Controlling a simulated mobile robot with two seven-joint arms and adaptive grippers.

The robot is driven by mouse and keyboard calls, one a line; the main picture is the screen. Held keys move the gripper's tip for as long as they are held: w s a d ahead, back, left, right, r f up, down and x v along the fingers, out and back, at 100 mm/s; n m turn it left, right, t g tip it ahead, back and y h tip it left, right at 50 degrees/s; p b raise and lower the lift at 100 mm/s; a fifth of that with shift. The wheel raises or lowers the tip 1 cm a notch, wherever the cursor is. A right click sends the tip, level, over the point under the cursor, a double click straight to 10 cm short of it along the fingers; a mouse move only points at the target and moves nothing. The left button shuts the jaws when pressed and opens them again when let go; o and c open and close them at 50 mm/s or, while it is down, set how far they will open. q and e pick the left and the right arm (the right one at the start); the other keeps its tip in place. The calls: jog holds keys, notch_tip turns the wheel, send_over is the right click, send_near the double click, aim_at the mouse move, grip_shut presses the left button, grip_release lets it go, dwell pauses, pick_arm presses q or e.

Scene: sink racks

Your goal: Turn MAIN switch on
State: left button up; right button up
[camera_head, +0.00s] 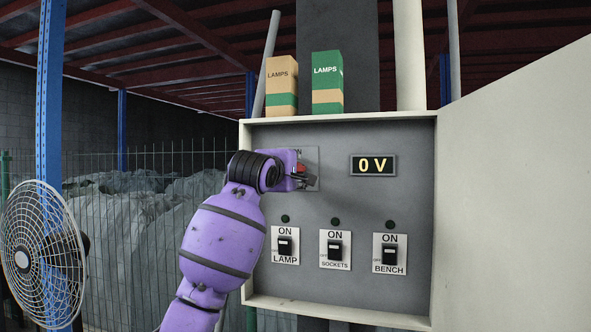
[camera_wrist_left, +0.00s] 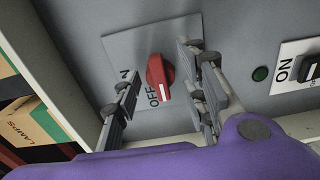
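The MAIN switch is a red rotary knob (camera_wrist_left: 159,76) on a grey plate (camera_wrist_left: 120,48) with ON and OFF markings, seen in the left wrist view. Its white pointer line is beside the OFF marking. In the head view the red knob (camera_head: 301,168) is partly hidden by my left gripper (camera_head: 303,180). In the left wrist view my left gripper (camera_wrist_left: 165,95) is open, with one finger on each side of the knob and gaps to it. The display (camera_head: 373,165) reads 0 V. My right gripper is not in view.
The open electrical box (camera_head: 410,250) holds LAMP (camera_head: 285,245), SOCKETS (camera_head: 335,250) and BENCH (camera_head: 390,254) switches below. Its door (camera_head: 515,180) stands open at right. Two lamp boxes (camera_head: 281,87) (camera_head: 327,83) stand on top. A fan (camera_head: 40,255) is at left.

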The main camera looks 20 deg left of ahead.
pick_arm(q)
jog(key=shift+w+a+r, duration=0.1)
jog(key=shift+w+r, duration=0.15)
jog(key=shift+w, duration=0.15)
grip_shut()
